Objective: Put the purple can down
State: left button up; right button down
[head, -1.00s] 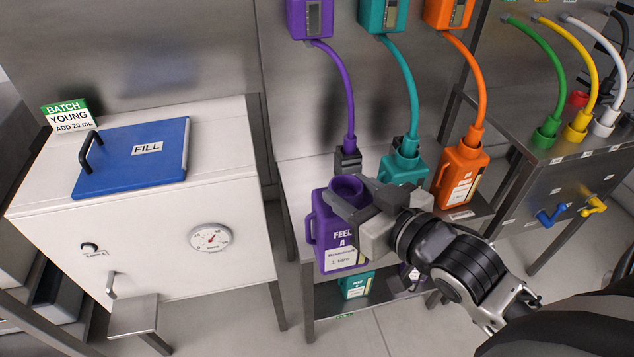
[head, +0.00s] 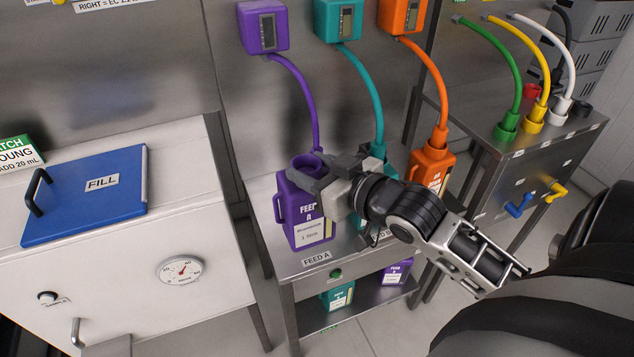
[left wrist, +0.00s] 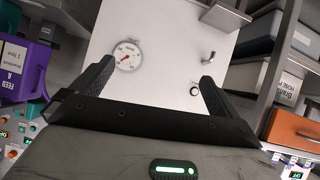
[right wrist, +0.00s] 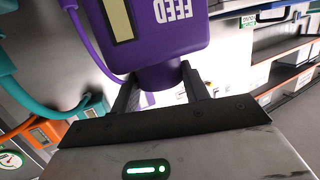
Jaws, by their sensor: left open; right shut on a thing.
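The purple can (head: 303,222), marked FEED A, is upright at the front left of the steel bench (head: 345,254), behind the FEED A plate on its edge. I cannot tell whether its base touches the bench top. My right gripper (head: 322,178) is shut on the can's neck from the right. In the right wrist view the neck (right wrist: 165,76) sits between the two fingers, with the can body beyond. My left gripper (left wrist: 155,85) is open and empty in the left wrist view, facing the white tank (left wrist: 165,40). It is not in the head view.
A purple hose (head: 304,95) hangs from the purple pump box (head: 263,27) behind the can. The orange can (head: 430,168) stands right, and the teal can is mostly hidden by my right arm. Smaller purple and teal containers (head: 337,297) are on the lower shelf. The blue-lidded tank (head: 200,245) is left.

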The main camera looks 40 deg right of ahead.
jog(key=w+d+f, duration=0.1)
jog(key=w+d+f+b, duration=0.1)
jog(key=w+f, duration=0.3)
jog(key=shift+w+d+f, duration=0.2)
jog(key=shift+d, duration=0.2)
pick_arm(q)
jog(key=shift+d+f+b, duration=0.15)
jog(key=shift+f+b, duration=0.1)
jog(key=shift+b, duration=0.2)
pick_arm(e)
jog(key=f, duration=0.3)
jog(key=shift+w+d+f, duration=0.15)
jog(key=shift+w+f, duration=0.15)
jog(key=shift+f, duration=0.1)
jog(key=shift+f, duration=0.15)
pick_arm(q)
jog(key=shift+w, duration=0.1)
pick_arm(e)
jog(key=c, duration=0.7)
grip_release()
jog(key=shift+s+f, duration=0.1)
jog(key=shift+f, duration=0.1)
